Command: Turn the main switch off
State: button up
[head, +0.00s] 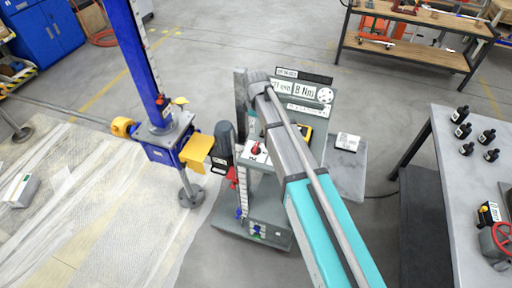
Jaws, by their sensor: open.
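A red knob (256,148), which looks like the main switch, sits on a light plate on the grey control stand (265,232). It shows just left of my arm. It is too small to tell which way it is turned. The stand's sloped panel behind carries white displays (305,91), one reading about 8 Nm, and a round dial (325,95). My arm reaches from the bottom right up across the stand and covers part of the panel. My gripper does not show; the arm or the stand may hide it.
A blue screw jack (160,115) with a yellow guard (197,151) stands left of the stand. A grey table (453,200) with black bottles (461,114) is at right. A wooden bench (415,52) stands at the back. Open floor lies behind the stand.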

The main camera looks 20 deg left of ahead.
aim_at(256, 146)
jog(key=shift+f+b, duration=6.3)
jog(key=shift+f, duration=0.25)
jog(key=c, duration=1)
jog(key=shift+o, duration=0.2)
